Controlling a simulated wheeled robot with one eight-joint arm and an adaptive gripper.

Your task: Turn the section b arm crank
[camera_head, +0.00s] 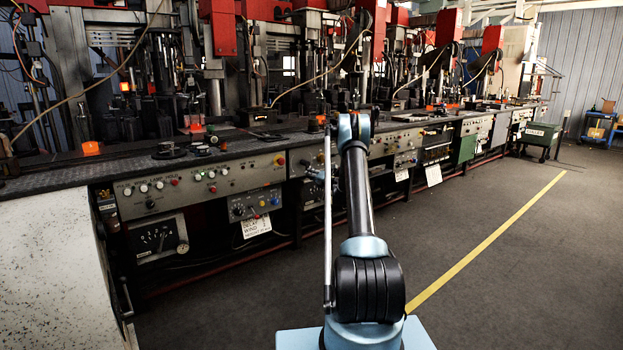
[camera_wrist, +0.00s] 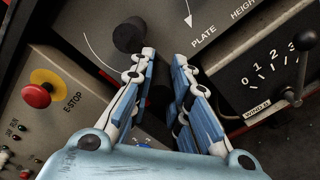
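In the wrist view my gripper (camera_wrist: 164,58) reaches to a grey control panel, its two fingers apart. A black round knob (camera_wrist: 129,35) stands just beyond the left fingertip. A dark part (camera_wrist: 157,100) shows between the fingers, mostly hidden; I cannot tell whether it belongs to a crank or whether the fingers touch it. No label for the section b arm crank is readable. A lever with a black ball (camera_wrist: 304,42) stands at the right by a numbered dial (camera_wrist: 268,72). In the head view my arm hides the gripper.
A red E-stop button (camera_wrist: 37,95) on a yellow base sits left of my gripper in the wrist view. In the head view the machine bench (camera_head: 220,150) runs along the left and back. The floor (camera_head: 500,290) at right is clear, with a yellow line (camera_head: 490,240).

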